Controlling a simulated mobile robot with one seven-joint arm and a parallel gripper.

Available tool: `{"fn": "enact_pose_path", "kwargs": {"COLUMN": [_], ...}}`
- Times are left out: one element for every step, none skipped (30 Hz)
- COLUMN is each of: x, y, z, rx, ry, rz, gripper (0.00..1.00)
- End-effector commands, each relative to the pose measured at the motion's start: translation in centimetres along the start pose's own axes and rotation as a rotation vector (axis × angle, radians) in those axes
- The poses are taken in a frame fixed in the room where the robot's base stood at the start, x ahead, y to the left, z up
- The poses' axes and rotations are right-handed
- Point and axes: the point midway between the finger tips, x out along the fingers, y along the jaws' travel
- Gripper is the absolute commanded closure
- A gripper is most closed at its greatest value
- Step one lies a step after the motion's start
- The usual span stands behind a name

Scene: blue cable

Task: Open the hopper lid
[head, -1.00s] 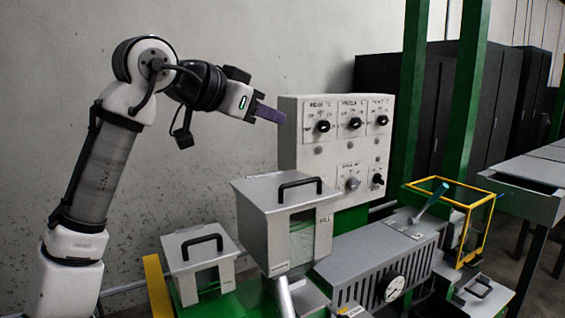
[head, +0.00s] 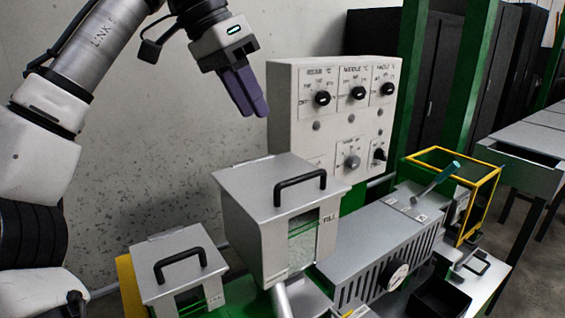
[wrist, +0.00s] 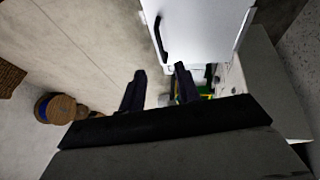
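The hopper (head: 262,240) is a grey box with a clear front window marked FILL, at the middle of the head view. Its flat grey lid (head: 250,185) is shut and bears a black bar handle (head: 300,187). My gripper (head: 255,112), with purple fingers, is above the lid, pointing down and touching nothing. In the wrist view, the two dark fingers (wrist: 160,82) stand apart with nothing between them. A pale lid (wrist: 205,30) with a black handle (wrist: 161,40) shows ahead of them there, at the top.
A control panel (head: 310,130) with several knobs rises behind the hopper. A smaller lidded grey box (head: 175,275) stands at the left. A vented housing (head: 380,250) with a gauge and a yellow frame (head: 490,200) lie to the right. A wooden spool (wrist: 60,108) is on the floor.

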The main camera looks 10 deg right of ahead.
Motion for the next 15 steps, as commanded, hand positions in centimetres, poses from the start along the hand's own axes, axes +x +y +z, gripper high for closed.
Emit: {"fn": "enact_pose_path", "kwargs": {"x": [0.7, 1.1, 1.6, 2.0, 2.7, 3.4, 3.9, 4.4, 5.1, 5.6, 6.2, 6.9, 7.4, 7.9, 8.6], "y": [0.0, 0.0, 0.0, 0.0, 0.0, 0.0, 0.0, 0.0, 0.0, 0.0, 0.0, 0.0, 0.0, 0.0, 0.0], "z": [0.0, 0.0, 0.0, 0.0, 0.0, 0.0, 0.0, 0.0, 0.0, 0.0, 0.0, 0.0, 0.0, 0.0, -0.1], "rx": [0.003, 0.005, 0.004, 0.005, 0.005, 0.004, 0.005, 0.004, 0.005, 0.003, 0.004, 0.005, 0.004, 0.004, 0.003], "ry": [0.001, 0.001, 0.003, 0.004, 0.002, 0.002, 0.002, 0.003, 0.003, 0.002, 0.002, 0.003, 0.004, 0.003, 0.003], "rz": [0.004, 0.004, 0.003, 0.003, 0.004, 0.004, 0.004, 0.003, 0.003, 0.003, 0.002, 0.003, 0.002, 0.003, 0.002], "gripper": [0.67, 0.67, 0.67, 0.67, 0.67, 0.67, 0.67, 0.67, 0.67, 0.67, 0.67, 0.67, 0.67, 0.67, 0.67]}}
